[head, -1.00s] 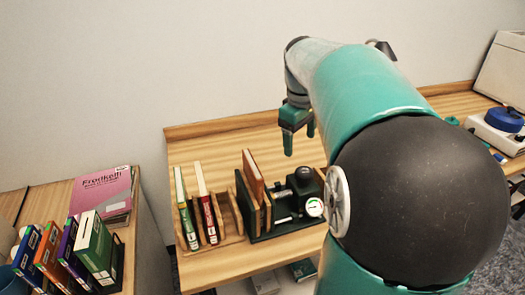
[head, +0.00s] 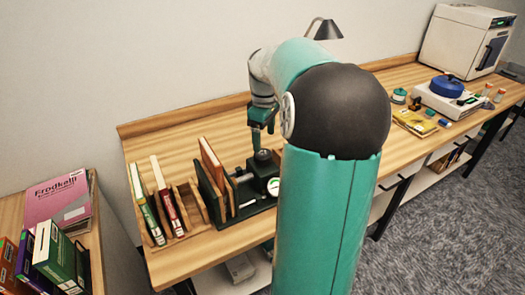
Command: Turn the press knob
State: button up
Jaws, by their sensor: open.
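The press (head: 245,215) stands on the wooden bench, with a dark base and upright boards holding a brown book (head: 212,162). Its dark block carries a round white dial (head: 273,187) on the front. A dark round knob (head: 263,155) seems to sit on top of the block, small and partly covered by my gripper. My gripper (head: 262,140) is open, pointing down just above the knob. I cannot tell whether its fingertips touch the knob. My arm hides the area right of the press.
A wooden rack (head: 188,218) with a green and a red book stands left of the press. A side table with a pink book (head: 58,198) is at far left. A lamp (head: 327,30), a device with a blue lid (head: 447,86) and a white cabinet (head: 466,40) stand on the bench farther right.

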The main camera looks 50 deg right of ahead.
aim_at(263, 153)
notch_tip(263, 153, down, 6)
jog(key=shift+w+a+f, duration=0.1)
jog(key=shift+w+f, duration=0.05)
jog(key=c, duration=1)
jog(key=shift+o, duration=0.2)
jog(key=shift+m, duration=0.3)
jog(key=m, duration=0.5)
jog(key=shift+w, duration=0.1)
jog(key=shift+m, duration=2.6)
